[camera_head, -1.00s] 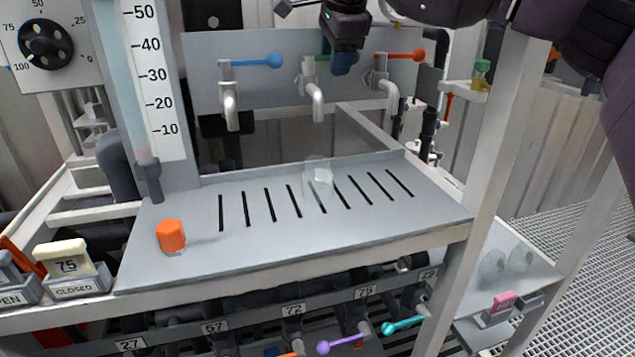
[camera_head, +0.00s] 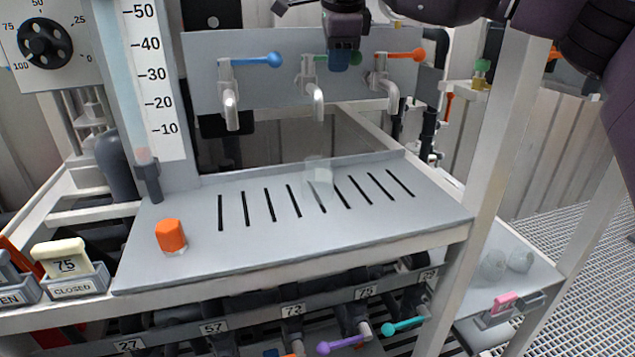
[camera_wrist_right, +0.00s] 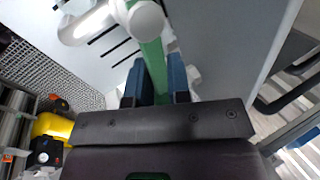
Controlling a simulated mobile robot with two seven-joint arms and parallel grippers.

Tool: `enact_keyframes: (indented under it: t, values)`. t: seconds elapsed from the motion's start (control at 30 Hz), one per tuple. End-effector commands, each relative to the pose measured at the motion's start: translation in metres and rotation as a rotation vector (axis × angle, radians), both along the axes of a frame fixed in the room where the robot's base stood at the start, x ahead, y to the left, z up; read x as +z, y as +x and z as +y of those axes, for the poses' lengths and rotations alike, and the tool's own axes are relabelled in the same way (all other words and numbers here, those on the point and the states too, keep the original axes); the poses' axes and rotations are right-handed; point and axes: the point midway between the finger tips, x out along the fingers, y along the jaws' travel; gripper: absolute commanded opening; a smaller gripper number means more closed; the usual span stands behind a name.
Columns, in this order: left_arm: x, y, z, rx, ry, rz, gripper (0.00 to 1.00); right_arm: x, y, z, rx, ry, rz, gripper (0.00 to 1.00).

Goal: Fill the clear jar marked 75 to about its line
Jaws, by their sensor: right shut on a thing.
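A clear jar (camera_head: 318,176) stands on the slotted grey tray (camera_head: 400,215), below the middle spout (camera_head: 318,104). Its mark is not readable, and no liquid level can be made out in it. My right gripper (camera_head: 340,62) is at the middle tap, shut on its green lever (camera_wrist_right: 152,68); the lever lies between the blue fingers in the right wrist view (camera_wrist_right: 156,78). I see no stream below the spout. My left gripper is not in view.
Taps with a blue lever (camera_head: 262,60) and an orange lever (camera_head: 405,54) flank the middle one. An orange-capped vial (camera_head: 171,236) stands on the tray's left. Clear vessels (camera_head: 494,264) rest on the lower right shelf.

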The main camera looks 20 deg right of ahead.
Motion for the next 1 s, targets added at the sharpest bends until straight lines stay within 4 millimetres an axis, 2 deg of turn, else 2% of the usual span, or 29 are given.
enact_keyframes:
  t: [0.27,0.6,1.0]
  values:
    - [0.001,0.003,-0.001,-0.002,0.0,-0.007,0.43,0.0,-0.006,0.002,-0.112,0.0,-0.001,0.0]
    - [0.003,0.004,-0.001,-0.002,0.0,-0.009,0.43,0.001,-0.017,0.006,-0.337,0.0,-0.002,0.0]
    - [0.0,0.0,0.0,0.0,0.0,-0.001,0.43,0.001,-0.017,0.006,-0.345,0.0,-0.001,0.0]
